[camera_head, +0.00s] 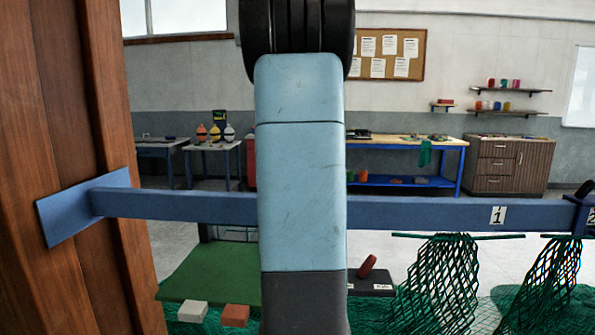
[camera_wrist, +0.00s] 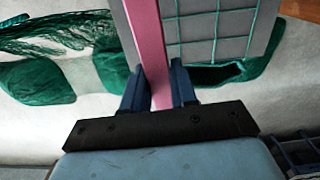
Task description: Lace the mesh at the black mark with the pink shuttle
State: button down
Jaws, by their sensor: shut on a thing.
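My gripper (camera_wrist: 158,68) shows in the wrist view, its two blue fingers closed on the pink shuttle (camera_wrist: 149,30). The shuttle is a long pink bar that runs up past the top edge of that view. Behind it is a grey panel (camera_wrist: 232,22) with a square green mesh (camera_wrist: 216,40) across it. A dark patch edged in green lies at the panel's lower edge; I cannot tell whether it is the black mark. No black mark is clear in either view. In the head view my arm hides the middle, and gripper and shuttle are not visible.
In the head view a blue rail (camera_head: 430,212) with a plate marked 1 crosses the scene from a wooden post (camera_head: 60,120). Green nets (camera_head: 440,280) hang below it at right. A green board (camera_head: 215,272), a white block (camera_head: 192,311) and an orange block (camera_head: 235,315) lie lower left.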

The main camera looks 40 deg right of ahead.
jog(key=shift+r, duration=0.25)
jog(key=shift+s+a, duration=0.5)
jog(key=shift+a, duration=0.05)
jog(key=s+a, duration=1.4)
jog(key=a, duration=0.3)
jog(key=shift+s, duration=0.25)
dwell(1.3)
jog(key=shift+f, duration=0.1)
